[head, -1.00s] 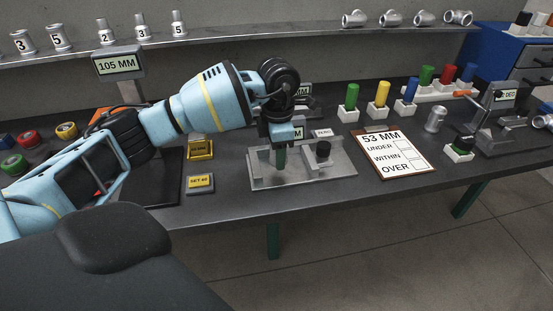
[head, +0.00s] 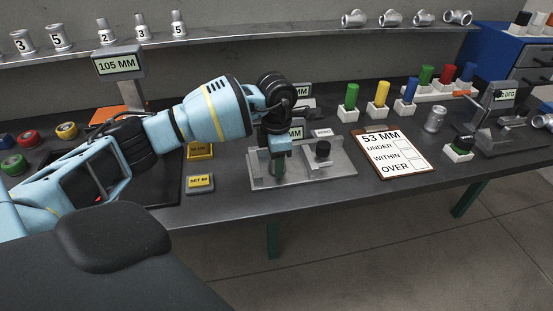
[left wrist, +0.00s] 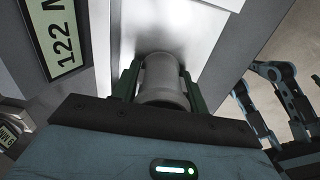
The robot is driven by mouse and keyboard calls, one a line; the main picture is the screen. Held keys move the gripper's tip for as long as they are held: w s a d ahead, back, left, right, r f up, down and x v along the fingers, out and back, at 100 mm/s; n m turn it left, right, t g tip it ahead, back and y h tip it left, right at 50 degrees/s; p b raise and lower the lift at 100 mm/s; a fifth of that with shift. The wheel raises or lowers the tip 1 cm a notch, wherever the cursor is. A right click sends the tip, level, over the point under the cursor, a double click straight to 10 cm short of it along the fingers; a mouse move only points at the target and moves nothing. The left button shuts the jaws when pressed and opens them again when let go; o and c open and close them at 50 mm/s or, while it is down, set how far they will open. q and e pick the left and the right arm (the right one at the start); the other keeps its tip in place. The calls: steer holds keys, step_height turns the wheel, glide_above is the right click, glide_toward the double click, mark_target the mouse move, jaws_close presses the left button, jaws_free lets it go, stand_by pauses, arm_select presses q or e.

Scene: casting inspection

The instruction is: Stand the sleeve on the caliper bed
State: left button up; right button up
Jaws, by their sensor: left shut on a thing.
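My left gripper (head: 277,174) is shut on a grey metal sleeve (left wrist: 162,78), which sits between its green fingers in the left wrist view. In the head view the sleeve is hidden behind the fingers. The gripper points down over the left part of the caliper bed (head: 336,172), a bright metal plate with a black knob (head: 323,149) on its right part. The sleeve looks upright, but whether it touches the bed cannot be told.
A display reading 122 M (left wrist: 62,35) stands beside the bed. A clipboard (head: 393,154) lies to the right, with a metal cylinder (head: 435,119) beyond it. Coloured pegs (head: 382,94) stand behind. A yellow-labelled block (head: 200,184) lies to the left.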

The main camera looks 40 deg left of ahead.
arm_select(q)
steer(key=o, duration=1.3)
steer(key=shift+c, duration=0.2)
step_height(320, 180, up, 12)
steer(key=shift+r, duration=0.15)
